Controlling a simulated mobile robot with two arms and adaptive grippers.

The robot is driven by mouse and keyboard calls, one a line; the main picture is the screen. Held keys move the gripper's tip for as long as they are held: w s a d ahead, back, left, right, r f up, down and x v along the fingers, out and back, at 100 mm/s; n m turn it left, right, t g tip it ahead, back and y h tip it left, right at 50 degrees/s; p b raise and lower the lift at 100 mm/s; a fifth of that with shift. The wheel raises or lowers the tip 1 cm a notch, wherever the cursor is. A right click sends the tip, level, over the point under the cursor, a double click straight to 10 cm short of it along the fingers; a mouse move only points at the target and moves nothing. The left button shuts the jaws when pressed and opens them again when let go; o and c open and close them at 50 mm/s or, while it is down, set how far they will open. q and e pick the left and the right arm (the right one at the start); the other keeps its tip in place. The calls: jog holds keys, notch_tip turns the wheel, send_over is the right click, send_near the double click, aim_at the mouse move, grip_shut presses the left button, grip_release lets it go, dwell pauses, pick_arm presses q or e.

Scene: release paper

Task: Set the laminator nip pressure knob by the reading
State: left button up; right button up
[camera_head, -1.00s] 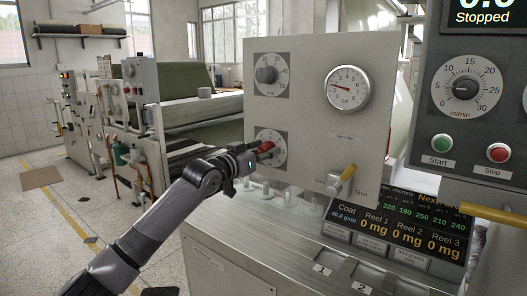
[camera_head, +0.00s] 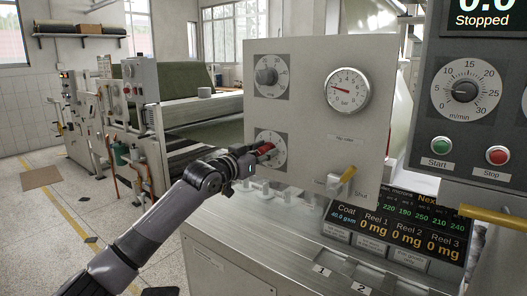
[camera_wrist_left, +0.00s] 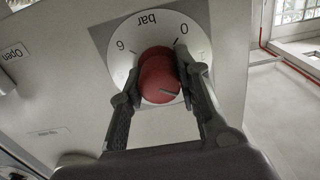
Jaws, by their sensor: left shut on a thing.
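The red pressure knob (camera_wrist_left: 160,76) sits on a white dial marked bar (camera_wrist_left: 197,28), with 0 and 6 legible in the left wrist view. In the head view the knob (camera_head: 266,149) is on the lower left of the grey panel, and my gripper partly hides its dial. My left gripper (camera_wrist_left: 158,80) is shut on the knob, one finger on each side. The round pressure gauge (camera_head: 348,91), marked bar, is at the panel's upper right. Its red needle points to the left, near the low numbers. My right gripper is not in view.
A grey knob (camera_head: 266,75) sits above the red one. A yellow-handled lever (camera_head: 348,173) is at the panel's lower right, near a Shut label. A control box at right has a speed dial (camera_head: 465,88), Start (camera_head: 441,143) and Stop (camera_head: 497,154) buttons.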

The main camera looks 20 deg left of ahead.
pick_arm(q)
jog(key=m+p, duration=0.4)
jog(key=m, duration=0.2)
jog(key=shift+r, duration=0.15)
jog(key=shift+m+p, duration=0.75)
jog(key=shift+m, duration=0.45)
jog(key=shift+d+f+m+p, duration=0.1)
jog(key=shift+f+m+p, duration=0.1)
jog(key=shift+m+p, duration=0.75)
jog(key=shift+m, duration=0.35)
jog(key=o, duration=1.2)
jog(key=shift+s, duration=0.15)
